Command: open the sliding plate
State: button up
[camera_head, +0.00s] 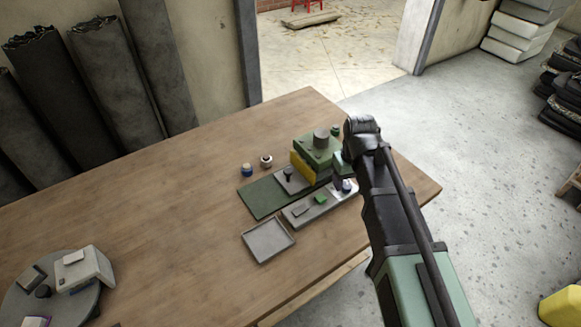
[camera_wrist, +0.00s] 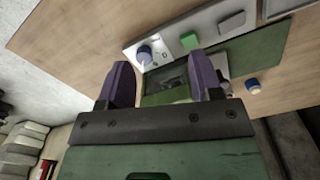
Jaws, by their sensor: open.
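A grey plate (camera_head: 303,183) with a dark upright knob (camera_head: 288,174) lies on a green base (camera_head: 262,199), beside a green and yellow block-shaped machine (camera_head: 318,150). I take this plate to be the sliding plate. In the wrist view, part of a grey piece (camera_wrist: 222,64) shows beyond the right finger, and the finger hides the rest. My gripper (camera_wrist: 161,65) is open, its two purple fingers apart, over the machine end of the setup. Nothing is held. In the head view my wrist hides most of the fingers.
A grey control panel (camera_head: 300,214) with a green button (camera_head: 320,199) and a blue knob (camera_wrist: 145,53) runs along the front. A shallow grey tray (camera_head: 268,241) lies nearby. Two small jars (camera_head: 247,170) stand behind the base. The table's left middle is clear.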

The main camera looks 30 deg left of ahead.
aim_at(288, 170)
jog(key=w+a+n, duration=0.2)
jog(key=a+n, duration=0.4)
jog(key=a, duration=0.4)
jog(key=w+a+n, duration=0.3)
jog(key=a+n, duration=0.4)
jog(key=a, duration=0.4)
jog(key=shift+m, duration=0.3)
notch_tip(288, 170, down, 10)
jog(key=b, duration=1)
jog(key=shift+d+f+b, duration=0.15)
jog(key=shift+f+b, duration=0.1)
jog(key=shift+b, duration=0.15)
jog(key=shift+r, duration=0.15)
grip_shut()
